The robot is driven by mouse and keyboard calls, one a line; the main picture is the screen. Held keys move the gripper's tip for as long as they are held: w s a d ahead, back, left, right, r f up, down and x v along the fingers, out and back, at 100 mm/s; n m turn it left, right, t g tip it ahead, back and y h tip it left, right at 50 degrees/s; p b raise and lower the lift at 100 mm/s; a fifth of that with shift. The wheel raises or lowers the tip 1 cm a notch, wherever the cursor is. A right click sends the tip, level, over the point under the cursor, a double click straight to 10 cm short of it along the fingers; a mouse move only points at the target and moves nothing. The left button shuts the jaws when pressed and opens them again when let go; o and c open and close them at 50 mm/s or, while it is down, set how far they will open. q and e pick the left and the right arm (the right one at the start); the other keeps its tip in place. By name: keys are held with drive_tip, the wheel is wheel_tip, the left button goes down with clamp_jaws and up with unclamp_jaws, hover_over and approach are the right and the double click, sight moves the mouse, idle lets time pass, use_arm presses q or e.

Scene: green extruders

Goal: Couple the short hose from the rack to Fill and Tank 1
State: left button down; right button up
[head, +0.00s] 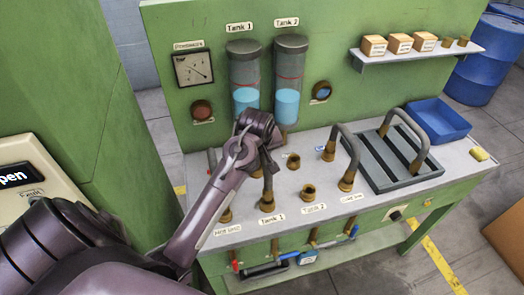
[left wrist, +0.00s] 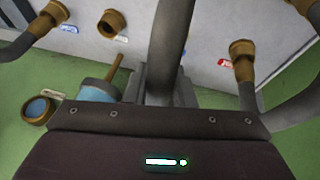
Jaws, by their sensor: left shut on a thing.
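My left gripper (head: 258,140) is shut on a grey arched hose (left wrist: 172,45), which passes up between its jaws in the left wrist view. In the head view the gripper is above the left part of the bench, in front of the Tank 1 cylinder (head: 244,72). The hose is largely hidden there; a brass end (head: 267,200) shows behind the Tank 1 label (head: 271,220). I cannot tell whether either hose end is seated. The Fill label is not readable. The grey rack (head: 378,165) holds another arched hose (head: 405,120). My right gripper is not in view.
An arched hose (head: 350,145) stands right of the open brass Tank 2 port (head: 308,192). Another arched hose stands left, with a brass coupling (left wrist: 241,62) near a red label. An open brass port (left wrist: 112,22) is nearby. A blue tray (head: 438,118) is at right.

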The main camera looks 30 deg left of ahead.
use_arm(q)
drive_tip(key=c, duration=1.1)
unclamp_jaws()
drive_tip(key=shift+f, duration=0.1)
drive_tip(key=shift+c, duration=0.2)
